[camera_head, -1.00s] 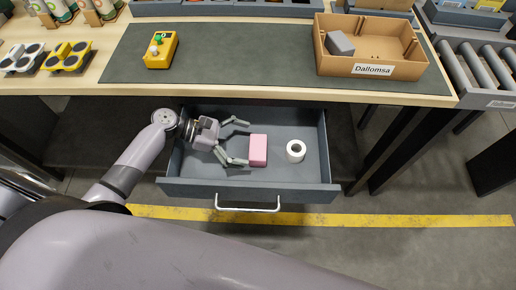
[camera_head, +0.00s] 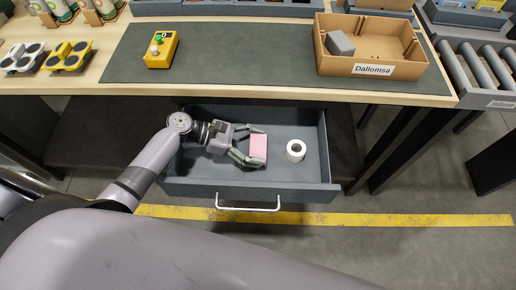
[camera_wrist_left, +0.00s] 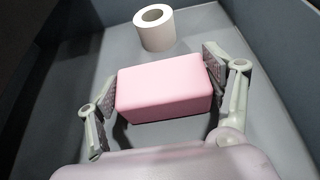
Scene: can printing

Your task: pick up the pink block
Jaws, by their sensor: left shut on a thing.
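The pink block (camera_head: 259,147) is in the open grey drawer (camera_head: 190,187) under the table. My left gripper (camera_head: 255,145) reaches into the drawer from the left and is shut on the block. In the left wrist view the pink block (camera_wrist_left: 165,88) sits between the two finger pads of the gripper (camera_wrist_left: 163,85), one on each side. I cannot tell whether the block is clear of the drawer floor. My right gripper is not in view.
A white roll (camera_head: 296,151) stands in the drawer to the right of the block. The drawer has a white front handle (camera_head: 247,208). Above, the table holds a yellow button box (camera_head: 161,49) and a cardboard box (camera_head: 325,62) with a grey block (camera_head: 340,43) in it.

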